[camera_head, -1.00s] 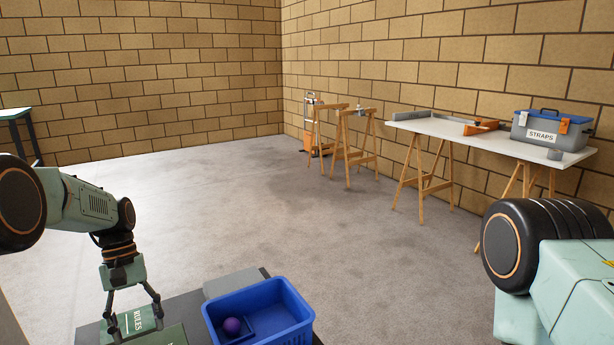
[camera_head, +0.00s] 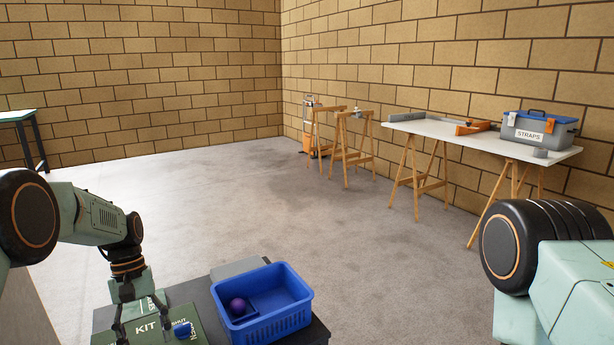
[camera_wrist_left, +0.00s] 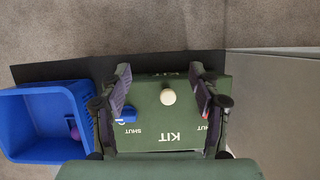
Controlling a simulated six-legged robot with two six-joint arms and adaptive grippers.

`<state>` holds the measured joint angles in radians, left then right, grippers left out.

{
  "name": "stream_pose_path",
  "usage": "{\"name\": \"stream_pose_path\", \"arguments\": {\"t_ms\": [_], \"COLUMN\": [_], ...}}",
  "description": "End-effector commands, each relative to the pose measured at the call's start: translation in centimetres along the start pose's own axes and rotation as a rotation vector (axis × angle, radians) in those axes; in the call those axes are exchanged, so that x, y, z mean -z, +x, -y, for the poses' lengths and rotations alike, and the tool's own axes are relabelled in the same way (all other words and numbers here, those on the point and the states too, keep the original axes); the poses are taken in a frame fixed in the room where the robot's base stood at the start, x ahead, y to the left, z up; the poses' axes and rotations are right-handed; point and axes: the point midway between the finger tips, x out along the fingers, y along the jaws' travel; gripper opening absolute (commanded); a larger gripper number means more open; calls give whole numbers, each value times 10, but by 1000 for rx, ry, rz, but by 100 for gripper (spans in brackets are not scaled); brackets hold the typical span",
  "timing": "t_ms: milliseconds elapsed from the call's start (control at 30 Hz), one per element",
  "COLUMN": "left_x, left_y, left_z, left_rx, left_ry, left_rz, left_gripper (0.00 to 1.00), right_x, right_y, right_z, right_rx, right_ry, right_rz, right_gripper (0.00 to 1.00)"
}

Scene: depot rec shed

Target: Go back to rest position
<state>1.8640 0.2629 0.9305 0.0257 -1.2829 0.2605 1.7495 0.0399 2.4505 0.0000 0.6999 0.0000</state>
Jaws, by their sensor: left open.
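My left arm comes in from the left in the head view. Its gripper (camera_head: 140,322) points down over a green box (camera_head: 186,318) marked KIT and SHUT. In the left wrist view the two fingers (camera_wrist_left: 161,80) are spread apart above the green box (camera_wrist_left: 150,90), with nothing between their tips. A pale round knob (camera_wrist_left: 168,97) and a small blue part (camera_wrist_left: 127,115) show on the box top between the fingers. Whether a finger touches the box is unclear. My right arm shows at the right of the head view, but its gripper is outside the picture.
A blue bin (camera_head: 290,310) with a purple ball (camera_head: 238,306) stands right of the green box on a dark surface. Wooden sawhorses (camera_head: 345,150) and a white-topped table (camera_head: 450,138) with a STRAPS box (camera_head: 538,133) stand by the right wall. Open floor lies between.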

Motion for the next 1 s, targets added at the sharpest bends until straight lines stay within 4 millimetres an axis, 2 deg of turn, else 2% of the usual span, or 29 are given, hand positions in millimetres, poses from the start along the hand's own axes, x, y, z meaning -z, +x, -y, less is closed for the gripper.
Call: {"name": "stream_pose_path", "arguments": {"t_ms": [267,367,467,600,700,833,1000], "left_x": [-12,-24,-43,-80,-112,-158,-222], "left_y": [64,94,130,178,205,229,243], "left_z": [-4,-2,1,11,22,38,62], "left_rx": [15,23,33,46,55,65,76], "left_ry": [54,82,120,182,226,286,367], "left_rz": [-45,-68,-96,-145,-179,-224,-280], "left_gripper": [62,62,62,62,62,62,62], "right_x": [1,1,0,1,0,0,0], "right_y": [-6,-9,-13,-18,-22,-26,-33], "right_z": [0,0,0,0,0,0,0], "right_rx": [0,0,0,0,0,0,0], "right_ry": [0,0,0,0,0,0,0], "right_rz": [-2,-1,-1,-1,-1,-1,-1], "right_gripper": [40,40,40,40,40,40,40]}}
